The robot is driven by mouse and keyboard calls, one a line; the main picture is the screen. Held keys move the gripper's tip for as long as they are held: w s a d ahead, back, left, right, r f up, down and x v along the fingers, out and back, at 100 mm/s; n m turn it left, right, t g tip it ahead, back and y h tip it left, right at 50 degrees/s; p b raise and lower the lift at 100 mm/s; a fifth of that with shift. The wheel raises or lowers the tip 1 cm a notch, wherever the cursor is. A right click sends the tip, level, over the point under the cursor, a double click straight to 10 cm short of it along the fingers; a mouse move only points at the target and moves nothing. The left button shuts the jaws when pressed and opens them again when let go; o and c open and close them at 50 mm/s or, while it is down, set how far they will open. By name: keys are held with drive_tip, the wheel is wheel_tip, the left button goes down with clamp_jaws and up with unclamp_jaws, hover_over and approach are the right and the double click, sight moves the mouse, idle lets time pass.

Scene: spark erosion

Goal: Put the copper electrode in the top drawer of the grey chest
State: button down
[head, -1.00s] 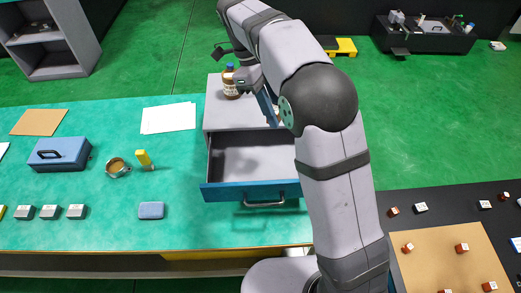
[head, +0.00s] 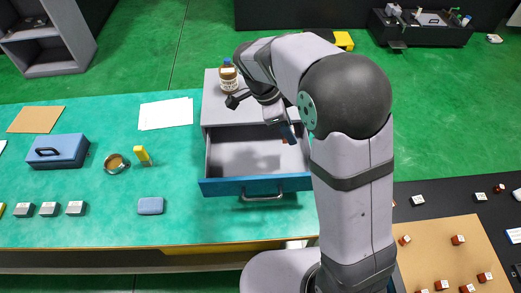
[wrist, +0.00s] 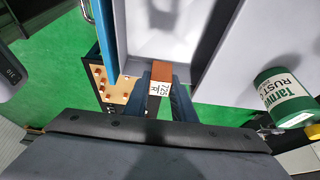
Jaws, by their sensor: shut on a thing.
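My gripper (head: 288,137) is over the open top drawer (head: 258,187) of the grey chest (head: 218,110), towards the right side of the drawer. In the wrist view my gripper (wrist: 161,100) is shut on the copper electrode (wrist: 161,76), a reddish-brown block with a white label. The drawer's pale inside (wrist: 165,25) lies beyond the block and looks empty where it shows. In the head view only a small brown bit of the electrode (head: 285,141) shows below the fingers. My arm hides the drawer's right end.
A brown bottle (head: 229,78) stands on the chest top. A green and white can (wrist: 286,98) shows beside the drawer in the wrist view. A blue box (head: 58,151), a brass-coloured ring (head: 116,163) and a yellow-topped item (head: 142,155) sit left on the green bench.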

drive_tip(key=shift+f+p, duration=1.2)
drive_tip(key=shift+f, duration=2.45)
drive_tip(key=shift+f+p, duration=0.35)
drive_tip(key=shift+f, duration=1)
drive_tip(key=shift+f, duration=0.15)
drive_tip(key=c, duration=1.9)
unclamp_jaws()
drive_tip(key=o, duration=0.4)
drive_tip(key=shift+r, duration=0.2)
drive_tip(key=b+v, duration=0.4)
drive_tip(key=v, duration=0.8)
drive_tip(key=shift+a, duration=0.1)
